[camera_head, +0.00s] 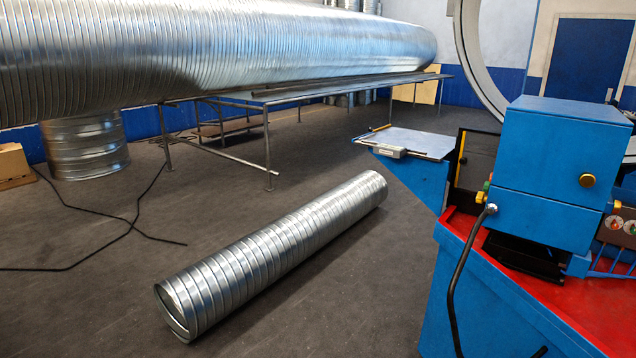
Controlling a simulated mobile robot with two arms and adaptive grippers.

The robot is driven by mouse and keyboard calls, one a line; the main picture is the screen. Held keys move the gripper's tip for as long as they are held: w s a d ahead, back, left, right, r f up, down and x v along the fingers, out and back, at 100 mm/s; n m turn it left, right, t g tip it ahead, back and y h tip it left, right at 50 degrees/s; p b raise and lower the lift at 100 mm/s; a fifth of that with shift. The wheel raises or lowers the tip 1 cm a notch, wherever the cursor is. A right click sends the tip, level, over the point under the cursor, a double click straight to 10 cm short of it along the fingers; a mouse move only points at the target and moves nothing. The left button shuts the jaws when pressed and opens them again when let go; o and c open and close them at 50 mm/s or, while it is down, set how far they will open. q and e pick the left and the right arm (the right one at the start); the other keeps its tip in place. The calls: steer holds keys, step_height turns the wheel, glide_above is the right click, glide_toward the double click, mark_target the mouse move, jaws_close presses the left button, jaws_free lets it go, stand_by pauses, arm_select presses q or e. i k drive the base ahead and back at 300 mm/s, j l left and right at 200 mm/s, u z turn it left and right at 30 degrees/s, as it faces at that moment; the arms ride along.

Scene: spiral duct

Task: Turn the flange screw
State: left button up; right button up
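Neither of my grippers shows in the head view. I cannot make out a flange screw for certain. A silver spiral duct (275,255) lies on the floor in the middle, running from the lower left to the upper right, with its near open end facing me. A blue machine (550,170) on a red-topped blue base stands at the right. It has a round brass-coloured knob (587,180) on its front and a black hose (460,275) running down from a metal fitting (491,209).
A very large duct (200,55) rests on a metal rack (267,140) at the back. A blue table (420,150) stands left of the machine. A black cable (125,232) lies on the left floor. The floor around the small duct is clear.

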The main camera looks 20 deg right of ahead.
mark_target(481, 197)
steer(key=i+z, duration=0.4)
steer(key=i+j+z, duration=0.1)
steer(key=i+z, duration=0.3)
steer(key=i+j+z, duration=0.25)
steer(key=i+z, duration=0.15)
steer(key=i+j+z, duration=0.4)
